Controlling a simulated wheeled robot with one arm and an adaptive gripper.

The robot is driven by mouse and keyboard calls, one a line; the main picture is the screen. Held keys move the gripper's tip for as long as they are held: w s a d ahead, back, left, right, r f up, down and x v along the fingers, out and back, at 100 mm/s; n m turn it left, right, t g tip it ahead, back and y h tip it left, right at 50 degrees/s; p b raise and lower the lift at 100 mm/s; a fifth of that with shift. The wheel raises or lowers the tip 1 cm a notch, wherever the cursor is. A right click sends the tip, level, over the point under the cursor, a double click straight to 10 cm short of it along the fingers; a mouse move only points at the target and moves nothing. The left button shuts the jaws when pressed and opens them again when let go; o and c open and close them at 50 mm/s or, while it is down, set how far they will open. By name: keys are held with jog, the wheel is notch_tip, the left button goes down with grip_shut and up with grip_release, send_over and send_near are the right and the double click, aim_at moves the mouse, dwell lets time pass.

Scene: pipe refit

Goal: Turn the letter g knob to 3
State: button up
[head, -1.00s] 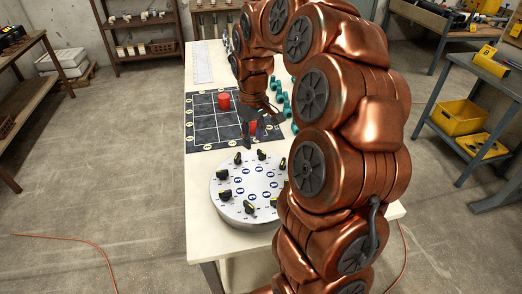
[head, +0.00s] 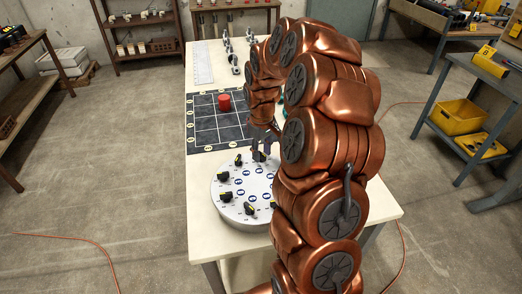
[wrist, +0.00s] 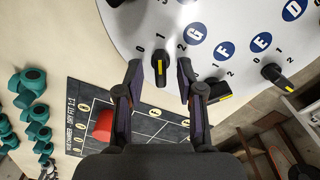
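The round white dial plate (head: 236,216) (wrist: 120,22) stands on the near part of the table, with black knobs around its rim. In the wrist view the letter G label (wrist: 195,33) is up and right of its knob (wrist: 160,67), a black bar with a yellow stripe. The knob lies upright in the picture, in line with the 1 printed above it; 0 and 2 are to either side. My gripper (wrist: 159,66) is open, with one finger on each side of this knob and a visible gap on both sides. In the head view my gripper (head: 262,149) is at the dial's far edge.
A dark grid mat (head: 205,137) with a red cylinder (head: 224,103) lies beyond the dial. Teal fittings (wrist: 34,80) stand left in the wrist view.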

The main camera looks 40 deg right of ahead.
jog(key=shift+f, duration=0.2)
grip_shut()
dwell(0.4)
